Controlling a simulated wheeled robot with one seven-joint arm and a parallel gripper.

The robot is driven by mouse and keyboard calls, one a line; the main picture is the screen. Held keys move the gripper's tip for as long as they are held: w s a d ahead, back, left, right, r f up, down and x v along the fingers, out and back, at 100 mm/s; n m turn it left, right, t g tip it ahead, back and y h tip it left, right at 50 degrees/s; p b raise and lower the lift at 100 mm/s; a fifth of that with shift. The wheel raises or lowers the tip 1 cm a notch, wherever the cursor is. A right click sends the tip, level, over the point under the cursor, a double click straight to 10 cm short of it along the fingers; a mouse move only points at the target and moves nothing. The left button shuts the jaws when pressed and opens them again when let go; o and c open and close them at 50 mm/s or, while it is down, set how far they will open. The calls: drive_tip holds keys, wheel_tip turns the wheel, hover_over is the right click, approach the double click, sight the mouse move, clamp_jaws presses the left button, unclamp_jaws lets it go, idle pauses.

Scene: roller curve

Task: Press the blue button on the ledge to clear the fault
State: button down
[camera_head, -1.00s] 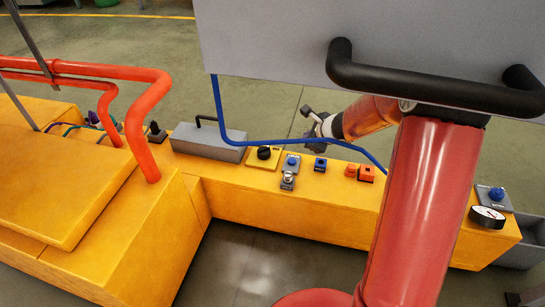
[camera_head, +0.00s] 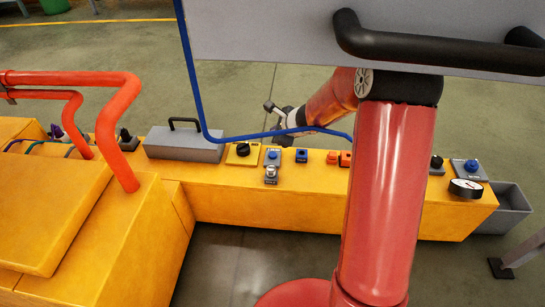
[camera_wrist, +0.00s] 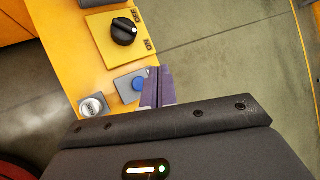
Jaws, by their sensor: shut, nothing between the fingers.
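A round blue button (camera_head: 272,154) sits on a grey plate on the yellow ledge (camera_head: 230,202), with a silver button (camera_head: 271,171) in front of it. Other blue controls are a small square one (camera_head: 301,155) to its right and a round one (camera_head: 471,166) on a grey plate at the far right. My gripper (camera_head: 284,141) is shut and empty, just behind and right of the first button. In the wrist view its fingers (camera_wrist: 156,78) appear right beside the blue button (camera_wrist: 139,84), partly overlapping its plate. Contact cannot be told.
A black knob (camera_wrist: 124,31) on a yellow plate is beside the button. A grey box with a handle (camera_head: 185,146) is on the ledge to the left. Orange controls (camera_head: 333,158) and a gauge (camera_head: 467,188) are to the right. Orange pipes (camera_head: 115,140) rise at far left.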

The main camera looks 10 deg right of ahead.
drive_tip(key=b, duration=0.3)
hover_over(275, 156)
wheel_tip(275, 156, down, 5)
drive_tip(key=shift+r, duration=0.15)
drive_tip(key=shift+f+b, duration=0.5)
drive_tip(key=shift+f, duration=0.7)
idle(0.7)
drive_tip(key=shift+f, duration=0.4)
drive_tip(key=shift+f, duration=0.45)
idle(0.7)
drive_tip(key=shift+r, duration=0.1)
drive_tip(key=shift+r+p, duration=0.65)
drive_tip(key=shift+r, duration=0.15)
